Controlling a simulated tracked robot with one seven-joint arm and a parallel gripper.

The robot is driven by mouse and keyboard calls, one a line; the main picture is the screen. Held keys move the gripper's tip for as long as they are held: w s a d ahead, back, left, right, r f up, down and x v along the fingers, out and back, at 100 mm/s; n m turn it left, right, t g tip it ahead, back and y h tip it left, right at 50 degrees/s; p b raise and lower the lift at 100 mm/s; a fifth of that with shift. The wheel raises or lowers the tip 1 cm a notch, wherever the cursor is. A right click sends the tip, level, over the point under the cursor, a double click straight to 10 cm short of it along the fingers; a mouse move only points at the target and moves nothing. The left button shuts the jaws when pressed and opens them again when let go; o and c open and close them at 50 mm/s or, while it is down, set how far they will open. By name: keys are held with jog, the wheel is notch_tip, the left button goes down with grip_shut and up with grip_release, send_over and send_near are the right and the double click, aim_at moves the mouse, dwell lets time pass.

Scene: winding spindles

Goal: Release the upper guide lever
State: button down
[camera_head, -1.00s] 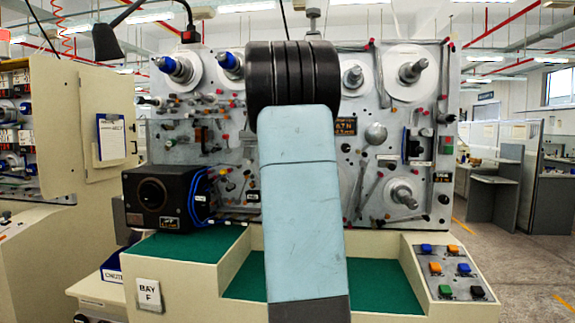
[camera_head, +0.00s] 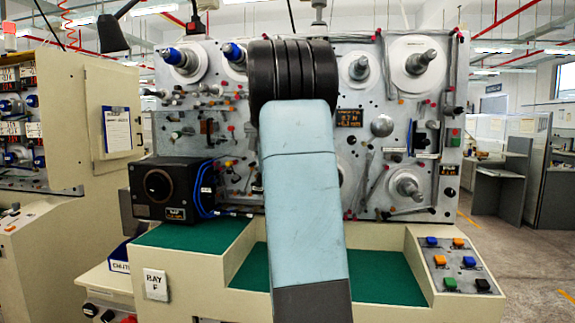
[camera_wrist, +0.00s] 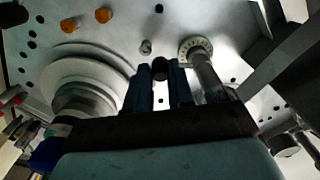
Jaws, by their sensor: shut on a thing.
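In the wrist view, the two blue fingers of my gripper (camera_wrist: 160,85) point at the grey panel. They are closed in on a dark round knob (camera_wrist: 160,66), which I take as the end of the upper guide lever. The rest of this lever is hidden by the knob and fingers. In the head view, my own arm covers the middle of the machine panel (camera_head: 340,120), so my gripper and the lever do not show there.
In the wrist view, a large pale reel (camera_wrist: 85,75) is left of my fingers, and a metal post (camera_wrist: 208,80) with a graduated collar is close on the right. In the head view, a black box (camera_head: 165,190) and button panel (camera_head: 458,262) flank the green ledge (camera_head: 385,280).

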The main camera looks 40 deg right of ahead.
jog(key=shift+w+a+f+m, duration=0.1)
jog(key=shift+w+a+m, duration=0.1)
jog(key=shift+m, duration=0.5)
jog(key=c, duration=1.3)
grip_release()
jog(key=shift+d+f, duration=0.1)
jog(key=shift+o, duration=0.2)
jog(key=v, duration=1.3)
jog(key=shift+a, duration=0.4)
jog(key=shift+s, duration=0.15)
